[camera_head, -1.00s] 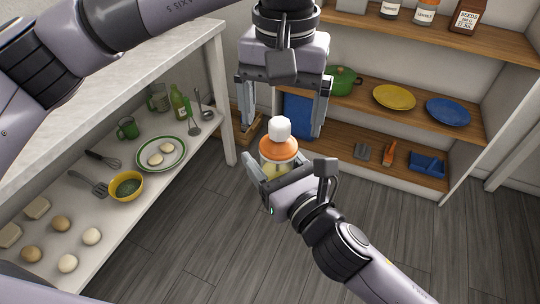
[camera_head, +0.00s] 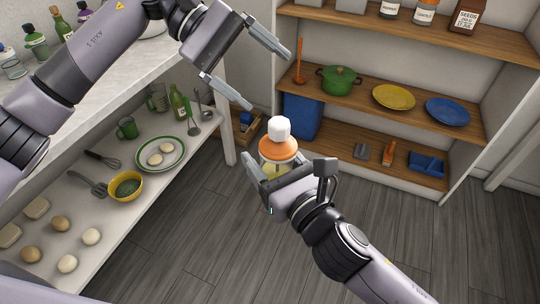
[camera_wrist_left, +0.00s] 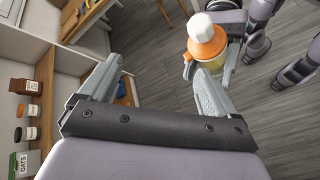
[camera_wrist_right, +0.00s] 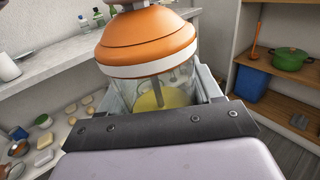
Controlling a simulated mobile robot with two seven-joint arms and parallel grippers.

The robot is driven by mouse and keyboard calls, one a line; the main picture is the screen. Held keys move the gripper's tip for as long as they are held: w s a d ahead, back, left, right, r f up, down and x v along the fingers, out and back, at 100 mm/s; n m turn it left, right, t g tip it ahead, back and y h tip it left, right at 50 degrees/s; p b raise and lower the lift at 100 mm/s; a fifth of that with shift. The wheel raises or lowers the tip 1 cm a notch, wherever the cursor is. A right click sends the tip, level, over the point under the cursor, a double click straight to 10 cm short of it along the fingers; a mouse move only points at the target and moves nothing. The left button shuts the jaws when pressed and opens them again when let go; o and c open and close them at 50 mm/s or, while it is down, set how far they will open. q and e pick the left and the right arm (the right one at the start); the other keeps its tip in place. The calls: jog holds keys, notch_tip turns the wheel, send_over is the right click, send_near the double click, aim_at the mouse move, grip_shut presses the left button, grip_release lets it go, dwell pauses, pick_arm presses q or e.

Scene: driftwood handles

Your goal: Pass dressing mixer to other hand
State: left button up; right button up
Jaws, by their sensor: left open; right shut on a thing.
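The dressing mixer (camera_head: 277,150) is a clear container with yellowish liquid, an orange lid and a white knob on top. My right gripper (camera_head: 270,176) is shut on its clear body and holds it upright above the floor. The mixer fills the upper middle of the right wrist view (camera_wrist_right: 150,50), between the right fingers. My left gripper (camera_head: 259,68) is open and empty, above and left of the mixer, apart from it. In the left wrist view the mixer (camera_wrist_left: 206,45) shows beyond the right-hand finger, not between the fingers.
A white counter with a lower shelf (camera_head: 75,225) stands at the left, holding a plate (camera_head: 160,154), a yellow bowl (camera_head: 126,186), utensils and buns. A wooden shelf unit (camera_head: 360,92) at the back holds a green pot (camera_head: 340,80) and plates. The floor around the mixer is clear.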

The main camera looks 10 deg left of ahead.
pick_arm(q)
jog(key=w+a+f+n+t+h, duration=0.4)
jog(key=a+f+n+t+h, duration=0.15)
jog(key=n, duration=0.45)
notch_tip(320, 180, down, 11)
jog(key=s+n+t+y, duration=0.3)
jog(key=n+t, duration=1)
jog(key=n, duration=1.4)
jog(key=s+a+f+n+g+y, duration=0.2)
jog(key=s+f+n+y, duration=0.3)
jog(key=s+f+n, duration=0.5)
jog(key=s+a+f+n+g+y, duration=0.3)
jog(key=s+f+n+y, duration=0.3)
jog(key=s+f+n, duration=0.4)
notch_tip(320, 180, down, 3)
jog(key=a+n, duration=0.1)
jog(key=n, duration=0.5)
jog(key=shift+s+a+n, duration=0.15)
jog(key=shift+a+n, duration=0.15)
jog(key=shift+n, duration=0.1)
